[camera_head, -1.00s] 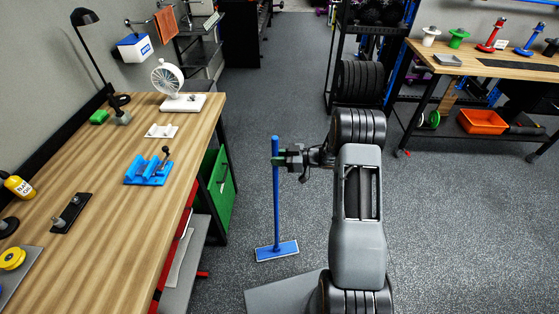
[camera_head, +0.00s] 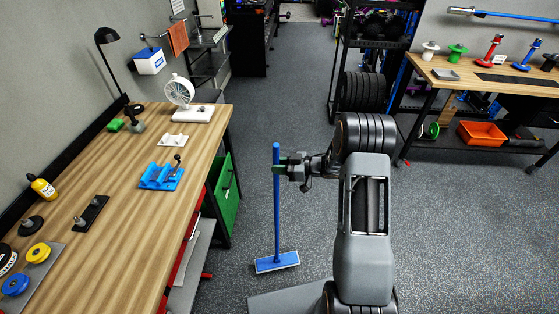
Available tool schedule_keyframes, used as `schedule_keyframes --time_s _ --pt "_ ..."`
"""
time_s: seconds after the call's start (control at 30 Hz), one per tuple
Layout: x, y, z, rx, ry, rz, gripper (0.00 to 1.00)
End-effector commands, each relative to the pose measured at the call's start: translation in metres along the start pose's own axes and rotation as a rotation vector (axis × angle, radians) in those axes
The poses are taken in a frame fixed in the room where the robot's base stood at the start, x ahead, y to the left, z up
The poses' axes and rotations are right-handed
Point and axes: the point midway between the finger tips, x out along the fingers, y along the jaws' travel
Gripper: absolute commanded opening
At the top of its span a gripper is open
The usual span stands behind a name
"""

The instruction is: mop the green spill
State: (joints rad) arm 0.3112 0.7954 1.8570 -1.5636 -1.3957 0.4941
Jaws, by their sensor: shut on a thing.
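A blue mop (camera_head: 277,210) stands upright left of my arm, with a flat blue head (camera_head: 277,262) at or just above the grey floor; I cannot tell if it touches. My gripper (camera_head: 281,167) is shut on the upper part of the mop's handle. I see no green spill in this view.
A wooden workbench (camera_head: 120,220) with a white fan (camera_head: 182,97), blue holder (camera_head: 161,177) and other small items runs along the left. A green cabinet (camera_head: 226,197) is under it. A weight rack (camera_head: 362,85) and second bench (camera_head: 480,78) stand behind. Floor (camera_head: 260,110) between them is clear.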

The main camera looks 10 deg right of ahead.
Motion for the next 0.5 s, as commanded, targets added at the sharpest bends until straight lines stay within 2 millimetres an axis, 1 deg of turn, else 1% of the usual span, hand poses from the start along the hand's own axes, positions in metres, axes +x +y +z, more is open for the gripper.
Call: schedule_keyframes --time_s 0.03,0.33,0.5 --pt "0.0001 -0.0002 -0.0046 0.0 0.002 -0.001 0.0" --pt "0.0014 -0.0006 -0.0035 -0.001 0.002 -0.003 0.0" --pt "0.0006 -0.0004 -0.0077 -0.001 0.002 -0.003 0.0"
